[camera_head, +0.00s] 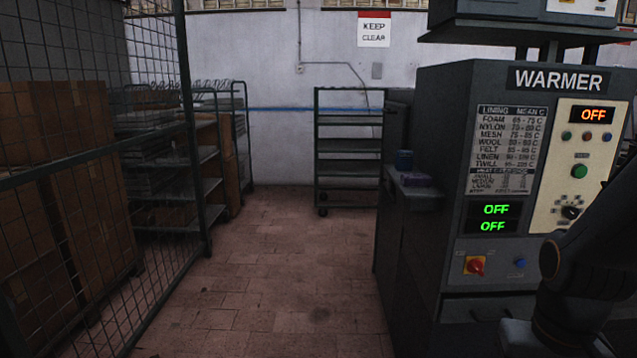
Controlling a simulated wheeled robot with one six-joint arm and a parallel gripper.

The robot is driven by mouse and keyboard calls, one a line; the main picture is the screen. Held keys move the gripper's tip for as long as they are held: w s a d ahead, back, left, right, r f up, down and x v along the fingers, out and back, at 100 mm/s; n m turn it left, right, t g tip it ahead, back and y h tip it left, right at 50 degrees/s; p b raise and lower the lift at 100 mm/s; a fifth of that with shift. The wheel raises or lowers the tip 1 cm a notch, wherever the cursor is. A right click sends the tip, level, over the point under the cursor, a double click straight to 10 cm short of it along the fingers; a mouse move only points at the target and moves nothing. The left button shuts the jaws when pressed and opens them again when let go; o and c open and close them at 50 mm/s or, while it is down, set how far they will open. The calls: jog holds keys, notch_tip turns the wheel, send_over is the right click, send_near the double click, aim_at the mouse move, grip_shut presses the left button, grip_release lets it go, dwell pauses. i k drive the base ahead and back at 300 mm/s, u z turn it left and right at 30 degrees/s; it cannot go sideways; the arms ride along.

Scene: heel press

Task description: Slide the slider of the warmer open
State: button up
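The warmer (455,90) is a dark grey cabinet on the right, with its name on a sign at the top front. Its front has a lining chart (507,150), green OFF displays (495,218), a red OFF display (593,115), a green button (579,171), a black dial (570,211), a red-and-yellow switch (475,265) and a blue button (520,263). A drawer-like panel with a dark handle (490,315) is low on the front. I cannot tell which part is the slider. My dark arm covers the lower right of the warmer; my gripper is not in view.
A wheeled rack (349,150) stands at the back wall. A mesh cage with boxes (60,190) lines the left. The tiled floor (270,270) between is clear.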

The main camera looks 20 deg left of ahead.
aim_at(386, 181)
jog(key=u, duration=0.55)
jog(key=i, duration=0.55)
jog(key=u, duration=0.65)
jog(key=i, duration=1.65)
jog(key=z, duration=0.5)
jog(key=i, duration=1.2)
jog(key=z, duration=0.55)
